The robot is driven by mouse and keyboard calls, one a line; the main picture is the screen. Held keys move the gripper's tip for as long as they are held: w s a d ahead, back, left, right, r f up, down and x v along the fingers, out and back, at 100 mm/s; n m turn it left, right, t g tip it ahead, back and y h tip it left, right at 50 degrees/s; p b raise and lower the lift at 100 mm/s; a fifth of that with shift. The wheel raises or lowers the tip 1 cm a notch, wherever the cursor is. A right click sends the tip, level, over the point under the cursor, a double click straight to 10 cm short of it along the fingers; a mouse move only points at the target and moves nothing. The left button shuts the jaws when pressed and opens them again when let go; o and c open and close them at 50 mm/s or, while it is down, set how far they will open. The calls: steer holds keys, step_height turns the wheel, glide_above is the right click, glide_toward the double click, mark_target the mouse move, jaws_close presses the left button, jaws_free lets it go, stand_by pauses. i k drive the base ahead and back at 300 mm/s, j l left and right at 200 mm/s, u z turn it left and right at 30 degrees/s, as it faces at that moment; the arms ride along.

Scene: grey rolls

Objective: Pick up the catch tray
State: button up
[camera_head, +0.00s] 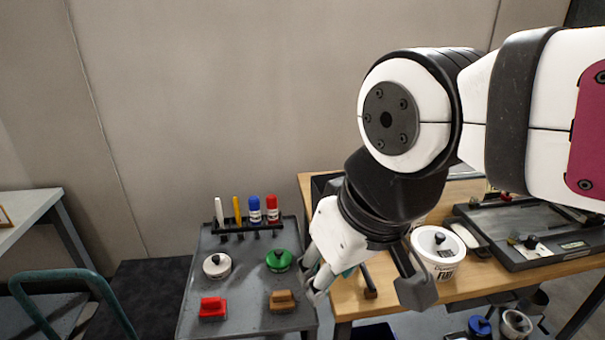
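I cannot tell for certain which thing is the catch tray. A dark, shallow, rectangular tray (535,262) lies on the wooden table at the right; my arm covers part of its far side. My gripper (312,277) points down near the wooden table's left edge, beside the grey stand, well to the left of the dark tray. No held object can be made out.
The grey stand (245,325) carries upright markers, round-knobbed pieces and red and brown blocks. A white tub (438,251) stands on the wooden table (390,302) between gripper and dark tray. A green curved rail (75,273) is at the left.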

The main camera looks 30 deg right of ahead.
mark_target(475, 244)
steer(key=z, duration=1.55)
